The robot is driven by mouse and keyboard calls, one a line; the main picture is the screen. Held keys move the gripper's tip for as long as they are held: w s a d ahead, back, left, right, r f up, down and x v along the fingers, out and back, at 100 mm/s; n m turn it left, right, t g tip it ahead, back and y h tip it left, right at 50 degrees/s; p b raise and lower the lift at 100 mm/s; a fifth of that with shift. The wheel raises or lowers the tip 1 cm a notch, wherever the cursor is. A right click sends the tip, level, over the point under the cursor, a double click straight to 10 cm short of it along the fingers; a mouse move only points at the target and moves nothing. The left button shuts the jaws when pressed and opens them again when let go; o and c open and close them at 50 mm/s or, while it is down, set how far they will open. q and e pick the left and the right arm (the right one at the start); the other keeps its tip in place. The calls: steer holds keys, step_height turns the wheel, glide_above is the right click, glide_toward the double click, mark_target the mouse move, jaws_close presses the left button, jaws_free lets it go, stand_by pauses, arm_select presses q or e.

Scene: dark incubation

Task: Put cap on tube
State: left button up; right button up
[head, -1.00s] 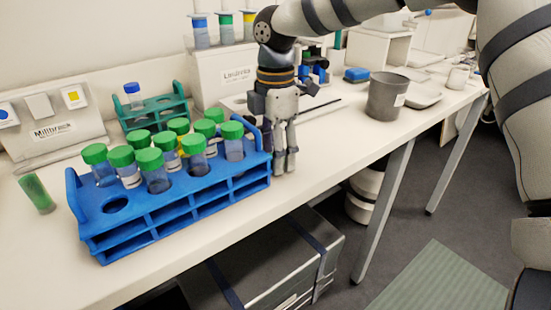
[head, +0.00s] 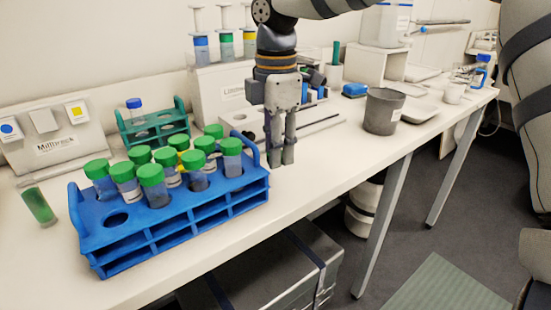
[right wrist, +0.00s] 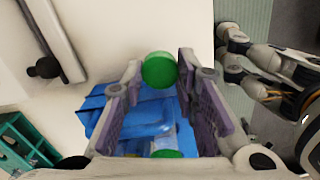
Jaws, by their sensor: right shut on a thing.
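My right gripper (head: 280,157) is low over the bench, just off the right end of the blue rack (head: 190,222). In the right wrist view its purple-padded fingers (right wrist: 160,82) are shut on a round green cap (right wrist: 159,70). Whether a tube is under that cap is hidden, and the head view does not show the cap. Several green-capped tubes (head: 152,188) stand in the rack, with one empty hole near its left front. My left gripper (right wrist: 238,62) shows partly in the right wrist view.
Behind the blue rack stands a small green rack (head: 160,133) with a blue-capped tube. A grey pot (head: 384,112) stands to the right. Bench between gripper and pot is clear. The bench's front edge is close to the gripper.

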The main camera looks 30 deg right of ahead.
arm_select(q)
steer(key=shift+w+r, duration=0.25)
arm_select(e)
steer(key=s+a+r, duration=0.4)
steer(key=s+r, duration=0.3)
steer(key=s, duration=0.4)
arm_select(q)
steer(key=shift+o, duration=0.2)
arm_select(e)
steer(key=shift+r, duration=0.1)
arm_select(q)
steer(key=o, duration=0.4)
steer(key=shift+c, duration=0.2)
